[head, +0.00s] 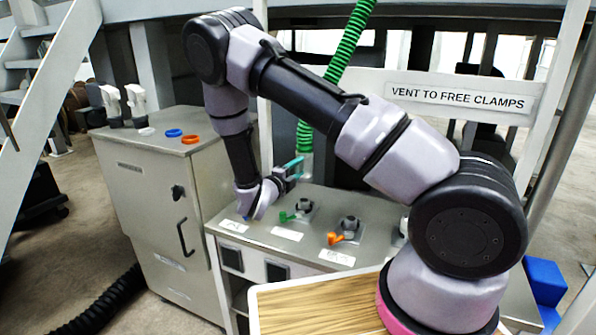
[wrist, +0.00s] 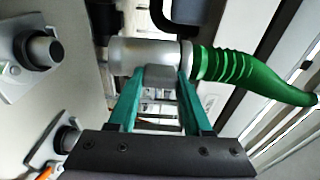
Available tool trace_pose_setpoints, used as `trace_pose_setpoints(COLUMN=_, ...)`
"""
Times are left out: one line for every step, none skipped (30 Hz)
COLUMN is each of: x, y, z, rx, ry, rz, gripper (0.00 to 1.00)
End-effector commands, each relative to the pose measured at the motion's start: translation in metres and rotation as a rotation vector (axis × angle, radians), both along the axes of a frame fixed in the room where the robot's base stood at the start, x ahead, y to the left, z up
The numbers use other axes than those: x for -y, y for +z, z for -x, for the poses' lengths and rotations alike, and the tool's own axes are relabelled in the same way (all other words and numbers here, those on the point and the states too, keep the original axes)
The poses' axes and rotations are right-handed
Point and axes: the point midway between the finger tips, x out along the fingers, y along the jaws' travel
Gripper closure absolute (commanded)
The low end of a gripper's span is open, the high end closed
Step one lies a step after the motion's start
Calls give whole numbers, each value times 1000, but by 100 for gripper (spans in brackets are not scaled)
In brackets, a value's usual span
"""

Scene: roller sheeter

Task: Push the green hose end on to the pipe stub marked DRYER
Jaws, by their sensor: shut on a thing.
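The green hose (head: 345,45) hangs from above in the head view and ends in a grey cuff (head: 306,165). My gripper (head: 294,168) is shut on this hose end, above the bench. In the wrist view, my teal fingers (wrist: 160,80) close on a grey block under the pale cuff (wrist: 140,53), and the green hose (wrist: 245,78) leaves to the right. The cuff is apart from the visible pipe stubs. One stub (head: 304,204) has a green handle, another (head: 349,223) an orange handle. The bench labels are too small to read, so I cannot tell which is DRYER.
The bench (head: 385,208) carries the stubs; a further one is partly hidden by my arm. A grey cabinet (head: 150,190) stands at left, with blue (head: 173,133) and orange (head: 191,139) rings on top. A "VENT TO FREE CLAMPS" sign (head: 458,98) hangs behind my arm.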

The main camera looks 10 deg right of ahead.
Motion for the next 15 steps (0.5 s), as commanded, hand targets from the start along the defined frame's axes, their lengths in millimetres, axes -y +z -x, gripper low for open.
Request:
trace_pose_setpoints(x=0, y=-3, z=0, rx=1, ry=-1, rz=1, gripper=100)
trace_pose_setpoints(x=0, y=-5, z=0, rx=1, ry=-1, rz=1, gripper=100)
trace_pose_setpoints(x=0, y=-8, z=0, rx=1, ry=-1, rz=1, gripper=100)
trace_pose_setpoints(x=0, y=-11, z=0, rx=1, ry=-1, rz=1, gripper=100)
trace_pose_setpoints(x=0, y=-14, z=0, rx=-1, ry=-1, rz=1, gripper=100)
trace_pose_setpoints(x=0, y=-19, z=0, rx=-1, ry=-1, rz=1, gripper=100)
trace_pose_setpoints(x=1, y=-22, z=0, rx=0, ry=-2, rz=1, gripper=100)
trace_pose_setpoints(x=1, y=-26, z=0, rx=0, ry=-2, rz=1, gripper=100)
trace_pose_setpoints(x=1, y=-31, z=0, rx=0, ry=-2, rz=1, gripper=100)
trace_pose_setpoints(x=1, y=-34, z=0, rx=-1, ry=-1, rz=1, gripper=100)
trace_pose_setpoints(x=0, y=-37, z=0, rx=0, ry=0, rz=0, gripper=100)
trace_pose_setpoints(x=0, y=-42, z=0, rx=0, ry=0, rz=0, gripper=100)
trace_pose_setpoints(x=0, y=-45, z=0, rx=0, ry=-1, rz=1, gripper=100)
trace_pose_setpoints(x=1, y=-48, z=0, rx=1, ry=-1, rz=1, gripper=100)
trace_pose_setpoints(x=1, y=-52, z=0, rx=1, ry=-2, rz=1, gripper=100)
